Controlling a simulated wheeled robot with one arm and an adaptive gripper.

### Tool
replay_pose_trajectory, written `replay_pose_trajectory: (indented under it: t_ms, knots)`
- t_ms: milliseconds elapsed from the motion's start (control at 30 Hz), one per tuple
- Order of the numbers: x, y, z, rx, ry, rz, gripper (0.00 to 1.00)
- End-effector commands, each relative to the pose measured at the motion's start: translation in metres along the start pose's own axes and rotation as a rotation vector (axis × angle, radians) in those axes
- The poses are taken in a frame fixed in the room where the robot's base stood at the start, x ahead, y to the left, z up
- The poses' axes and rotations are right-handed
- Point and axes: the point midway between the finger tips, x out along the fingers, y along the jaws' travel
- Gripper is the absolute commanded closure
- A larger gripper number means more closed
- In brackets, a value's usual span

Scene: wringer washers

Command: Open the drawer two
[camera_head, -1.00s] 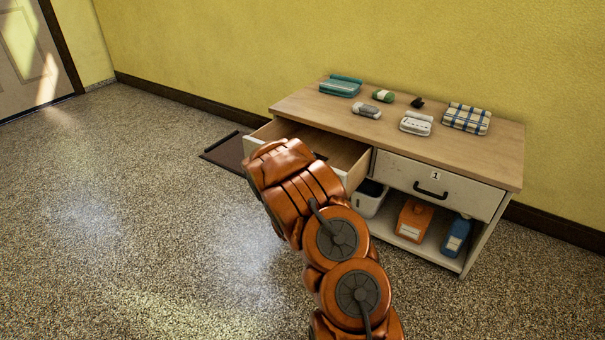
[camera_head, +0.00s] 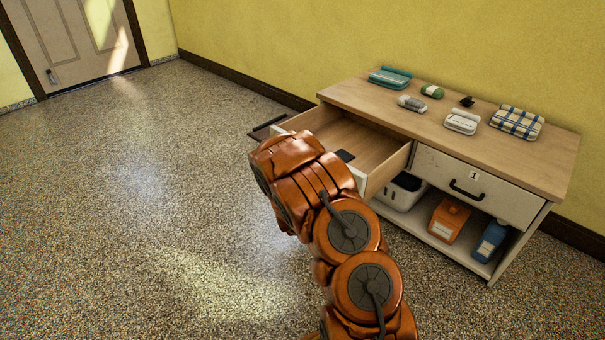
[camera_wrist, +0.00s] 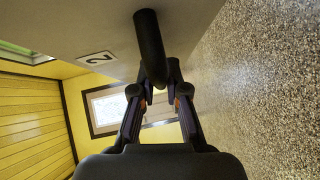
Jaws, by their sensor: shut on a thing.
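Drawer two (camera_head: 357,147) is the left drawer of the low cabinet and is pulled well out. Its wooden inside shows, with a small dark flat item (camera_head: 344,156) in it. The wrist view shows the drawer's pale front with a "2" label (camera_wrist: 97,58) and a dark bar handle (camera_wrist: 150,45). My gripper (camera_wrist: 160,92) is shut on that handle. In the head view my orange arm hides the gripper, the handle and most of the drawer front.
Drawer one (camera_head: 476,187), on the right, is closed. A white basket (camera_head: 400,191), an orange container (camera_head: 449,221) and a blue bottle (camera_head: 490,240) stand on the lower shelf. Floor at left is clear.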

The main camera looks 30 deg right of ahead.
Motion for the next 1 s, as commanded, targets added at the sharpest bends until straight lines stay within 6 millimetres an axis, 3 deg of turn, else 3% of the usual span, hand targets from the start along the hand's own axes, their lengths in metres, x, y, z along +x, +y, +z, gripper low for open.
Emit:
replay_pose_trajectory:
  t_ms: [33, 67, 300, 667, 1000]
  knots:
    - [0.000, -0.001, -0.002, -0.001, 0.004, -0.002, 1.00]
    - [0.000, -0.001, -0.002, -0.001, 0.004, -0.002, 0.85]
    - [0.000, -0.001, -0.001, 0.000, 0.003, -0.001, 0.61]
    - [-0.003, 0.000, -0.003, -0.001, 0.003, -0.001, 0.61]
    - [-0.037, 0.000, -0.003, -0.002, 0.003, -0.002, 0.61]
